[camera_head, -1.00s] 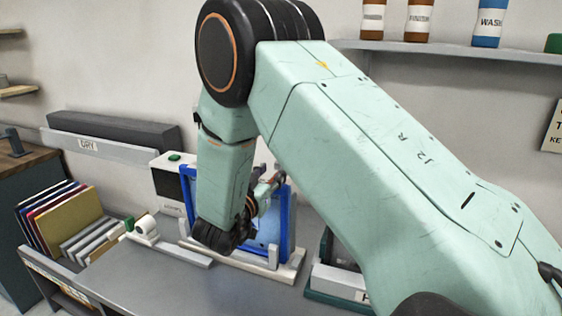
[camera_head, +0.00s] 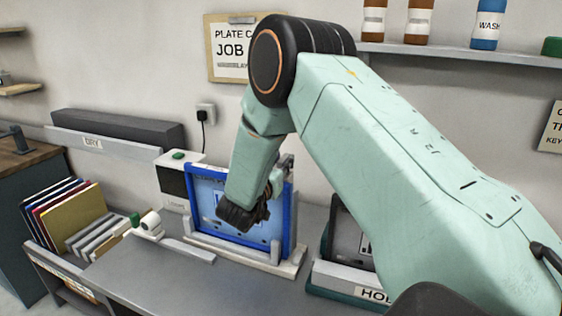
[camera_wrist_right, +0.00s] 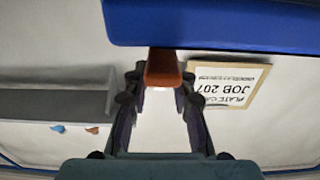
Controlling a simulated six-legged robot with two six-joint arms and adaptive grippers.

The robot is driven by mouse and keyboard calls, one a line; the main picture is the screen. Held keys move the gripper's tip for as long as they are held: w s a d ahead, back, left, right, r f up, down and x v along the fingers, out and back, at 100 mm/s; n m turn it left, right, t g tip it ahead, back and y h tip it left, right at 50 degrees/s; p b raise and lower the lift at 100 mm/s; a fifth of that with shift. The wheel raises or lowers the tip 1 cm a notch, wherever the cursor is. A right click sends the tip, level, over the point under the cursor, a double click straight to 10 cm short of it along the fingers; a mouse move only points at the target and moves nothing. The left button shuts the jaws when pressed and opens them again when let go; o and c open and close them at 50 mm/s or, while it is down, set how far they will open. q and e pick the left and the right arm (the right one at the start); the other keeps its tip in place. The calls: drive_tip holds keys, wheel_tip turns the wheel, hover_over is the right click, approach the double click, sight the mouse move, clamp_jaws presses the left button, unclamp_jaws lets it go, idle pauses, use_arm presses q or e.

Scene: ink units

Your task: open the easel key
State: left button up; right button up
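The easel is a blue upright frame (camera_head: 290,222) on a pale base (camera_head: 240,258), holding a light blue plate. My right arm stands in front of it and hides part of the frame. My right gripper (camera_head: 286,164) is by the frame's upper right part, mostly hidden by my own wrist. In the right wrist view the blue frame (camera_wrist_right: 220,28) crosses the top, and an orange-red key (camera_wrist_right: 163,66) sticks out from it. The right fingertips (camera_wrist_right: 160,80) are apart, one on each side of the key; I cannot tell whether they touch it. My left gripper is not in view.
A white box with a green button (camera_head: 178,155) stands left of the easel. Colored plates in a rack (camera_head: 72,215) are at the left. A dark panel on a holder (camera_head: 345,278) is at the right. A bottle shelf (camera_head: 460,53) and a job sign (camera_head: 228,62) are on the wall.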

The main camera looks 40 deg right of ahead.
drive_tip(key=shift+w+d+f, duration=0.15)
drive_tip(key=shift+d+f, duration=0.15)
drive_tip(key=shift+d, duration=0.05)
drive_tip(key=c, duration=0.3)
clamp_jaws()
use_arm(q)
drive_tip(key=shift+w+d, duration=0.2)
use_arm(e)
drive_tip(key=shift+a, duration=0.15)
